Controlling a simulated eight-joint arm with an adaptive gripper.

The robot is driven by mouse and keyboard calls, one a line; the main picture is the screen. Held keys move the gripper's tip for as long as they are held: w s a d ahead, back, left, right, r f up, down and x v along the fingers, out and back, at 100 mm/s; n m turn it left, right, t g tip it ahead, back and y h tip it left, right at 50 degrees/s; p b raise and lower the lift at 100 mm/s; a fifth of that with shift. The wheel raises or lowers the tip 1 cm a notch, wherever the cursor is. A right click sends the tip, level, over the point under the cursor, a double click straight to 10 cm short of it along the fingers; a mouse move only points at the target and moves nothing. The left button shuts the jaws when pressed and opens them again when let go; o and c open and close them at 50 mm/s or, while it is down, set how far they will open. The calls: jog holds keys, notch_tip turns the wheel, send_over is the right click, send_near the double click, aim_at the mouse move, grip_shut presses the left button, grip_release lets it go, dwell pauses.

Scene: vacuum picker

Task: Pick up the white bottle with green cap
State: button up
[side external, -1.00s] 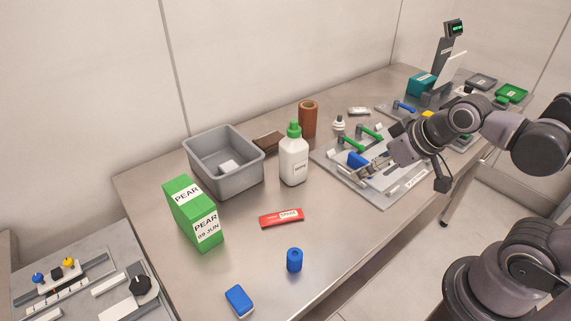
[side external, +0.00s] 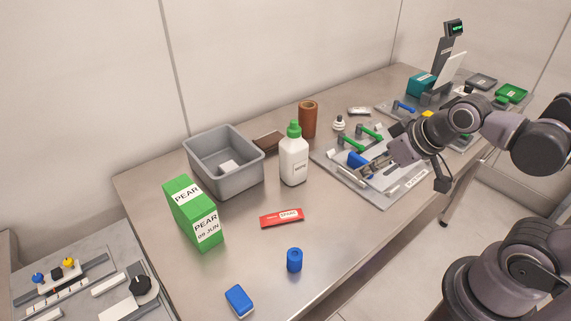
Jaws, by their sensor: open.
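The white bottle with green cap (side external: 294,160) stands upright on the steel table, right of the grey bin. It has a small printed label on its front, and nothing touches it. My gripper (side external: 362,173) is open and low over the grey board with green and blue handles, to the right of the bottle and apart from it. Its fingers point left towards the bottle's side of the table. A blue part lies close to the fingertips; I cannot tell whether they touch it.
A grey bin (side external: 222,191) and a green PEAR box (side external: 193,214) stand left of the bottle. A brown cylinder (side external: 308,119) stands behind it. A red packet (side external: 282,218), a blue cylinder (side external: 294,260) and a blue block (side external: 239,300) lie in front. The board (side external: 384,201) is at right.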

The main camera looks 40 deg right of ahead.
jog(key=w+d+n+g+h, duration=0.1)
jog(key=w+n+h, duration=0.2)
jog(key=w+n, duration=0.4)
jog(key=n+t+h, duration=0.5)
jog(key=n+h, duration=0.6)
jog(key=n, duration=0.8)
send_near(293, 127)
jog(key=x, duration=0.5)
jog(key=shift+w+d+f, duration=0.2)
jog(key=shift+d+f, duration=0.05)
jog(key=shift+d, duration=0.05)
jog(key=shift+r+x, duration=0.15)
jog(key=shift+x, duration=1.2)
jog(key=shift+r+x, duration=0.15)
jog(key=shift+x, duration=1.2)
